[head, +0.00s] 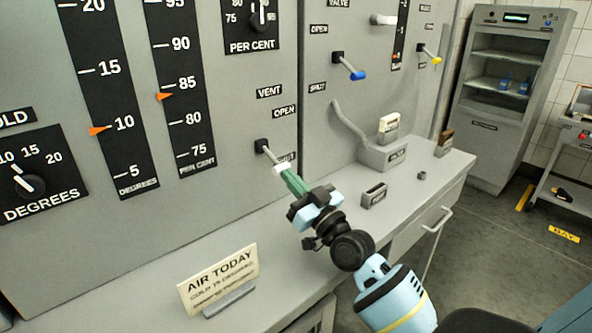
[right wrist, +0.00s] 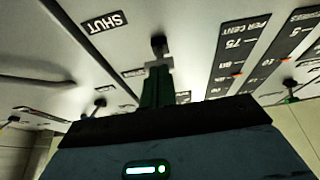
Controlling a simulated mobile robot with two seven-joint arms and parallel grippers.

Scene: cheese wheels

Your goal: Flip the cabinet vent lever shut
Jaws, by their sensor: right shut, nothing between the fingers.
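The vent lever (head: 267,153) stands on the grey cabinet front below the VENT label (head: 269,91). It has a dark pivot and a pale end, and it points down and right. The OPEN label (head: 284,111) is above it. The SHUT label (head: 286,156) beside it is partly covered. My right gripper (head: 286,174), with green fingers, is shut and empty at the lever's end; I cannot tell whether they touch. In the right wrist view, the fingers (right wrist: 158,68) overlap the lever, whose dark pivot (right wrist: 158,42) shows beyond them. My left gripper is not in view.
A blue-tipped lever (head: 348,66) and a yellow-tipped lever (head: 429,54) are farther right on the panel. The grey ledge below holds an AIR TODAY sign (head: 219,278), a small grey holder (head: 374,195) and a grey box (head: 384,157). A shelf cabinet (head: 483,115) stands behind.

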